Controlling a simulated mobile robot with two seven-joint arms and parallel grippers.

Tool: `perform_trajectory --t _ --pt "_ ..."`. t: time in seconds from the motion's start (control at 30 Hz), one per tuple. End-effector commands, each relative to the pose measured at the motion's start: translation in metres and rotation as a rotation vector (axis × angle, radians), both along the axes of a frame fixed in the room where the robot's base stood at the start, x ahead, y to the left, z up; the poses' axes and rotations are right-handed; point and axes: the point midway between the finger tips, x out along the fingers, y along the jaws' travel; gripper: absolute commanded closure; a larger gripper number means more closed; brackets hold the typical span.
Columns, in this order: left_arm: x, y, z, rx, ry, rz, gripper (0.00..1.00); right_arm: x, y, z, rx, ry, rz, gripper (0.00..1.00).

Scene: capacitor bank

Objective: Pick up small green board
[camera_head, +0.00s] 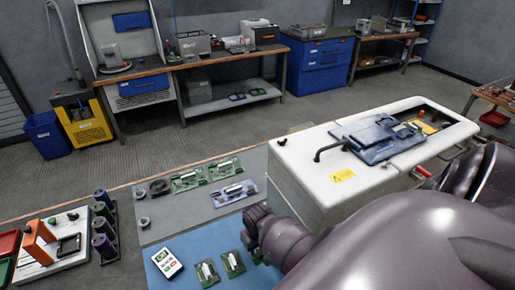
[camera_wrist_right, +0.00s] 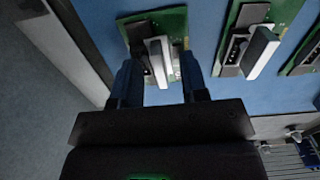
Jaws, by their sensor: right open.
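In the right wrist view, a small green board (camera_wrist_right: 178,30) with a pale metal bar and dark part on it lies on the blue mat (camera_wrist_right: 100,12). My right gripper (camera_wrist_right: 160,78) is open, with its dark fingers on either side of the near part of this board. I cannot tell whether they touch it. A second green board (camera_wrist_right: 250,14) and a third (camera_wrist_right: 309,54) lie to its right. In the head view, two green boards (camera_head: 207,273) (camera_head: 232,263) show on the blue mat, beside my right wrist, which hides the fingers. My left gripper is not in view.
More boards (camera_head: 187,181) (camera_head: 222,170) lie on the grey mat. A white machine (camera_head: 310,165) stands close behind my right arm. A white handheld meter (camera_head: 167,262) and a rack of coloured cylinders (camera_head: 103,235) are to the left.

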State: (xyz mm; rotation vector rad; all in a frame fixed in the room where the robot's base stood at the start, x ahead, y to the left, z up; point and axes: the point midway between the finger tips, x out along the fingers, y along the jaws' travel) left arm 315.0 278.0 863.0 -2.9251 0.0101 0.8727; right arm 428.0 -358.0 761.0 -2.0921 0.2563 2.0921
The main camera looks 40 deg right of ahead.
Motion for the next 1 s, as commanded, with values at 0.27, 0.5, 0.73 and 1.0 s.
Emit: perform_trajectory --t 0.27,0.5,0.73,1.0 --pt "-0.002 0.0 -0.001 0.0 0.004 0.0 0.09 0.0 0.0 0.0 0.0 0.0 0.0 0.7" --pt "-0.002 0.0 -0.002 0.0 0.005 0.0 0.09 0.0 0.0 0.0 0.0 0.0 0.0 1.0" --pt "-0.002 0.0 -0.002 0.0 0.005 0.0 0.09 0.0 0.0 0.0 0.0 0.0 0.0 1.0" --pt "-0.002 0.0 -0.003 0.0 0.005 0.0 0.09 0.001 0.0 0.015 -0.001 -0.003 0.0 1.0"
